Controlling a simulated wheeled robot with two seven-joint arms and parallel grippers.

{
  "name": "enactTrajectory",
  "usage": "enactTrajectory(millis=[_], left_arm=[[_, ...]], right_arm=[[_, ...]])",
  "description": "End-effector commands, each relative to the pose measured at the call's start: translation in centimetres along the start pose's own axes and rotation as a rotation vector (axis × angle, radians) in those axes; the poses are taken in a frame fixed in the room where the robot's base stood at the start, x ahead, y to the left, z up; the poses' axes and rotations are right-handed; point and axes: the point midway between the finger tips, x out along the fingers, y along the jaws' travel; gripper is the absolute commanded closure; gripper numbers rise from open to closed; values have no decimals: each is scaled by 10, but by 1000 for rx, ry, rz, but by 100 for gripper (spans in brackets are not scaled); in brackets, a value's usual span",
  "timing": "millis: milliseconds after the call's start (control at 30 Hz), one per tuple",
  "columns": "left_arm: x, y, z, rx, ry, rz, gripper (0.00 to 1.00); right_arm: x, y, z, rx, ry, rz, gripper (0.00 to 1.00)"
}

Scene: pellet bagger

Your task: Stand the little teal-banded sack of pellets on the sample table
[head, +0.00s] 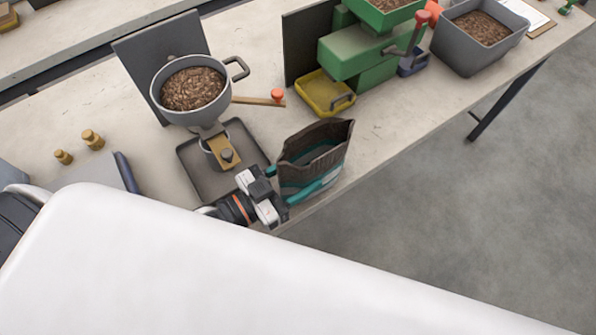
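The sack (299,158) is dark brown with a teal band and an open top. It is upright or nearly so at the front edge of the bench, right of a dark square tray (189,163). Whether its base touches the bench is hidden, and I see no pellets inside. My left gripper (284,188) is at the sack, with one teal finger across its front and the other at its far left side. The view does not show whether the fingers press on it. My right gripper is out of view. I cannot tell which surface is the sample table.
A hopper of brown pellets (193,89) stands over the tray, with an orange-knobbed lever (277,96). A green machine (357,51), yellow tray (325,93) and grey pellet bin (482,28) stand right. Brass weights (92,139) are left. Open floor lies right.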

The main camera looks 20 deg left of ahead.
Motion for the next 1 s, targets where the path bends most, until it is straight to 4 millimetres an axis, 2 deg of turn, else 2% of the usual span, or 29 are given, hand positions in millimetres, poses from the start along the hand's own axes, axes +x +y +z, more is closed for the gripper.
enactTrajectory(millis=[133, 167, 267, 767, 867, 1000], left_arm=[[0, 0, -3, 0, 0, 0, 93], [0, 0, -3, 0, 0, 0, 41], [0, 0, -2, 0, 0, 0, 25], [0, 0, 1, 0, -1, 0, 24], [-9, 0, -2, 0, 3, 1, 24], [-32, 0, -3, -1, 5, -1, 24]], right_arm=[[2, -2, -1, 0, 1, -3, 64], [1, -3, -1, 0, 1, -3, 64], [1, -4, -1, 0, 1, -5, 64], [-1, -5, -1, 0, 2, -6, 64], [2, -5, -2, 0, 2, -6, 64], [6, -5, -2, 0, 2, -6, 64]])
